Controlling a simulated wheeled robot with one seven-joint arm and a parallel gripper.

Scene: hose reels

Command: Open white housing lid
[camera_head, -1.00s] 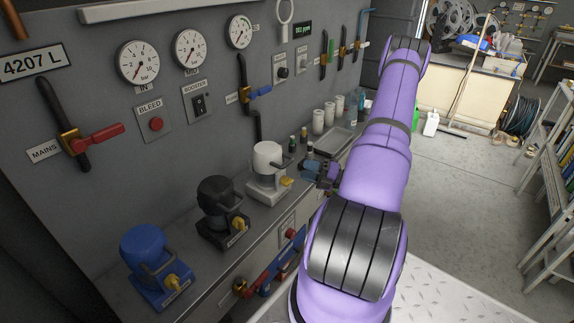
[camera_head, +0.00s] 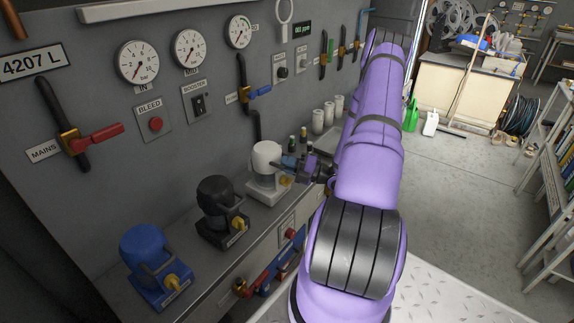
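The white housing (camera_head: 267,160) stands on the shelf ledge, right of the black and blue housings. Its lid looks closed, and a yellow latch shows partly at its front. My gripper (camera_head: 290,163) is at the right side of the white housing, close to its lid and handle. Its blue fingertips point left towards the housing. I cannot tell whether they touch the handle or whether they are open or shut. My purple arm (camera_head: 368,150) reaches in from the lower right.
The black housing (camera_head: 220,205) and blue housing (camera_head: 152,260) stand left on the same ledge. Small dark bottles (camera_head: 303,134) and white cups (camera_head: 318,121) stand behind my gripper. The wall behind carries gauges (camera_head: 138,62) and a red-handled valve (camera_head: 95,137). Open floor (camera_head: 455,210) lies to the right.

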